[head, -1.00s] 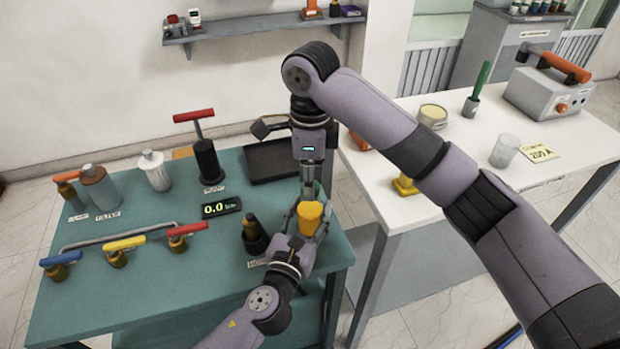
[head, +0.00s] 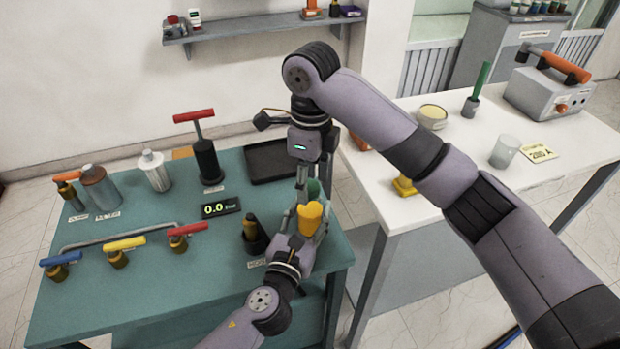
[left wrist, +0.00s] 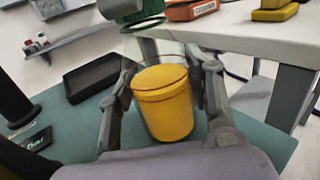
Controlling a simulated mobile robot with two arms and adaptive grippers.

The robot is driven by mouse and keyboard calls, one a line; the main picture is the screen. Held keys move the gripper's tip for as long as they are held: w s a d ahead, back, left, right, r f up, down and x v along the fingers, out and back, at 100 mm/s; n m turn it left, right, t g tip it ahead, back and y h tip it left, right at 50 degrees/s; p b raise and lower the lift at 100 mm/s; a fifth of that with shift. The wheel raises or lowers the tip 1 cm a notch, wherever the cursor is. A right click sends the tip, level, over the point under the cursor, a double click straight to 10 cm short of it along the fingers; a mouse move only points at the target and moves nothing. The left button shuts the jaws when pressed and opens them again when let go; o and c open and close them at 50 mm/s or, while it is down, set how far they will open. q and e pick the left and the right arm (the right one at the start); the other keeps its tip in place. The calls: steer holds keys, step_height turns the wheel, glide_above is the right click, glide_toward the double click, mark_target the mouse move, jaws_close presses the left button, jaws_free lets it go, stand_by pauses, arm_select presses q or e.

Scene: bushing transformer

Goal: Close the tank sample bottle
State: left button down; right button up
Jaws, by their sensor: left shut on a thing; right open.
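The sample bottle (head: 311,218) is a yellow-filled cup shape with a thin clear rim. It also shows in the left wrist view (left wrist: 165,103). My left gripper (head: 306,226) is shut on it from both sides and holds it roughly upright near the table's right edge. A green cap (head: 314,189) is just above and behind the bottle in the head view. In the left wrist view, the green cap (left wrist: 122,8) and a thin green ring are above the rim, apart from it. My right gripper (head: 308,180) points down at the green cap and is open; its fingertips are partly hidden.
A dark holder (head: 254,238) with a brown-topped piece stands just left of the bottle. A black tray (head: 268,162) lies behind. Valves with coloured handles (head: 120,246) fill the left front. A white table (head: 440,185) stands to the right.

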steer(key=shift+c, duration=0.5)
steer(key=a+r+n+y, duration=0.1)
steer(key=w+a+n+y, duration=0.1)
steer(key=shift+w+a+r+n, duration=0.2)
steer(key=shift+w+r+n, duration=0.1)
steer(key=shift+r, duration=0.05)
steer(key=r+n, duration=0.1)
steer(key=n, duration=0.9)
steer(key=d+r+n, duration=0.1)
steer(key=r+n, duration=0.1)
steer(key=n, duration=0.9)
steer(key=r+n, duration=0.1)
steer(key=n, duration=0.9)
steer(key=shift+s+d+r+n+t+h, duration=0.1)
steer(key=shift+d+r+n+t+h, duration=0.05)
steer(key=shift+d+n+t+h, duration=0.2)
steer(key=n, duration=0.6)
steer(key=shift+s+r+n+h, duration=0.25)
steer(key=shift+r, duration=0.05)
steer(key=n, duration=0.6)
steer(key=shift+s+d+r+h, duration=0.2)
steer(key=shift+s+r+h, duration=0.05)
steer(key=shift+r+h, duration=0.05)
steer(key=n, duration=0.6)
steer(key=shift+s+d+r, duration=0.2)
steer(key=shift+r, duration=0.05)
